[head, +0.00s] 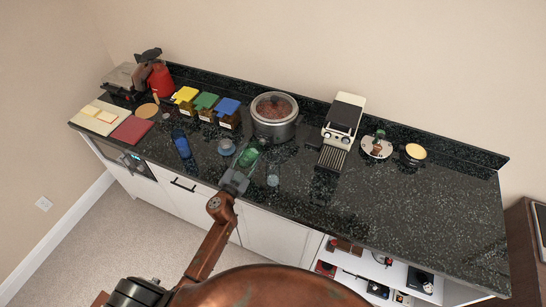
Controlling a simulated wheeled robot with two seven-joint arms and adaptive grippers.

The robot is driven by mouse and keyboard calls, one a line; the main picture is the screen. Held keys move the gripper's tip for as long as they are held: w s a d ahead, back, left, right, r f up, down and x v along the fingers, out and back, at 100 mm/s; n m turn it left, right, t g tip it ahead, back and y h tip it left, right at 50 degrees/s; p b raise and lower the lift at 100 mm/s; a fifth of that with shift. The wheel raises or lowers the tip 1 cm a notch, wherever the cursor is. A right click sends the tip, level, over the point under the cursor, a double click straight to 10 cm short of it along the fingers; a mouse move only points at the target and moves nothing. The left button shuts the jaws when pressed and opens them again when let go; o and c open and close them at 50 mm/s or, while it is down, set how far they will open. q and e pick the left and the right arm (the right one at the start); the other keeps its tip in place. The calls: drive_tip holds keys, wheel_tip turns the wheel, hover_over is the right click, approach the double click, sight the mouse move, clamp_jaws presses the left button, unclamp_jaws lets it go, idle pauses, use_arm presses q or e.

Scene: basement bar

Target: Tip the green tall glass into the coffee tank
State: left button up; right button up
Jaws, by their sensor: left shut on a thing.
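The green tall glass (250,156) is between the fingers of my left gripper (243,168), which is shut on it over the front part of the counter. The fingers hide part of the glass, and I cannot tell how far it tilts. A round silver pot with brown contents, apparently the coffee tank (274,131), stands behind the glass and slightly to the right. The glass is in front of its rim and looks apart from it. My right gripper does not show.
A blue glass (182,146) and a small blue-grey cup (226,147) stand left of my gripper; a clear glass (273,178) stands close on its right. Yellow, green and blue-topped boxes (205,106) line the back. A coffee machine (342,119) stands right. The counter's right end (440,205) is clear.

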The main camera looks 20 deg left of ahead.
sight(251, 143)
use_arm(q)
drive_tip(key=r+m+p, duration=0.1)
drive_tip(key=r+p, duration=0.1)
drive_tip(key=d+r+m+p, duration=0.1)
drive_tip(key=r+p, duration=0.1)
drive_tip(key=r, duration=0.1)
drive_tip(key=shift+r, duration=0.1)
drive_tip(key=shift+m, duration=0.6)
drive_tip(key=shift+r+m, duration=0.1)
drive_tip(key=shift+m, duration=0.2)
drive_tip(key=shift+f+m, duration=0.2)
drive_tip(key=shift+m, duration=0.6)
drive_tip(key=shift+a+r+m+p, duration=0.1)
drive_tip(key=shift+r+m+p, duration=0.2)
drive_tip(key=shift+m+p, duration=0.2)
drive_tip(key=shift+r+m+p, duration=0.25)
drive_tip(key=shift+m+p, duration=0.15)
drive_tip(key=shift+p, duration=0.1)
drive_tip(key=shift+r+m+p, duration=0.55)
drive_tip(key=shift+m+p, duration=0.35)
drive_tip(key=shift+p, duration=0.3)
drive_tip(key=shift+d+r+m+p, duration=0.55)
drive_tip(key=shift+m+p, duration=0.1)
drive_tip(key=shift+m, duration=0.15)
